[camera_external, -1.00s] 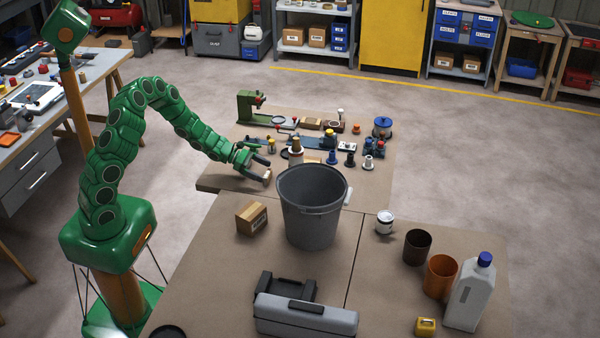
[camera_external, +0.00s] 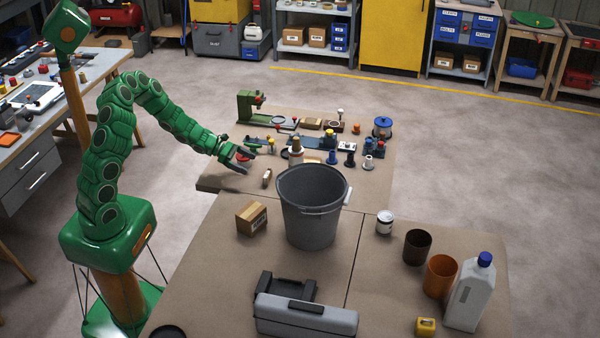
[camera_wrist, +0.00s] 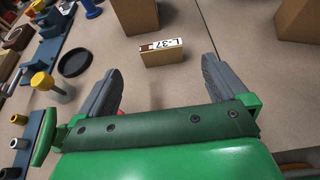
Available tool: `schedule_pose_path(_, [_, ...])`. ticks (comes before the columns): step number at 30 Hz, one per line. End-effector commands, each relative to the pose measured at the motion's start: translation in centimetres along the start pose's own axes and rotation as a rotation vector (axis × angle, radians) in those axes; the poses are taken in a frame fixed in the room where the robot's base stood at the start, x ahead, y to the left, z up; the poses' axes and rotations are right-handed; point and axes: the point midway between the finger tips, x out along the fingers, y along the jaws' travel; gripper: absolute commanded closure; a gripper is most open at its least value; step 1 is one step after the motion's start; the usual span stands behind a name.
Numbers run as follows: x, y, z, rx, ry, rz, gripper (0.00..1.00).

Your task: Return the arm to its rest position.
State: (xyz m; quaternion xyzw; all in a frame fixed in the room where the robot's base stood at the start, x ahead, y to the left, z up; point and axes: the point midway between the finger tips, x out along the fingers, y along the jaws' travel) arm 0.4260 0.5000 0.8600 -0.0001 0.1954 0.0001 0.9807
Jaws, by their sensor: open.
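My green segmented arm rises from its base at the left and bends over toward the bench in the external view. My gripper (camera_external: 243,160) hangs above the far left part of the bench, open and empty. In the wrist view the two grey fingers of my gripper (camera_wrist: 160,85) stand wide apart. A small block with a white label reading "L-37" (camera_wrist: 162,53) stands on the bench just beyond the fingertips, apart from them. The same block also shows in the external view (camera_external: 267,178), to the lower right of my gripper.
A grey bucket (camera_external: 311,210) and a cardboard box (camera_external: 251,217) stand on the near bench. A grey toolbox (camera_external: 305,316) lies at the front. Several small tools and fittings crowd the far bench, including a blue spool (camera_external: 382,127). A workbench (camera_external: 60,125) is at the left.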

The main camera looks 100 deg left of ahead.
Motion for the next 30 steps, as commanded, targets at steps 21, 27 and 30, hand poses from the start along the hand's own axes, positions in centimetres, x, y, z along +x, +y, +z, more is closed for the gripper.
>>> schedule_pose_path(21, [5.0,-10.3,8.3,0.315,-0.014,-0.254,0.00])
schedule_pose_path(27, [6.9,-20.1,13.3,0.589,-0.034,-0.472,0.00])
schedule_pose_path(30, [7.1,-24.9,15.2,0.726,-0.046,-0.576,0.00])
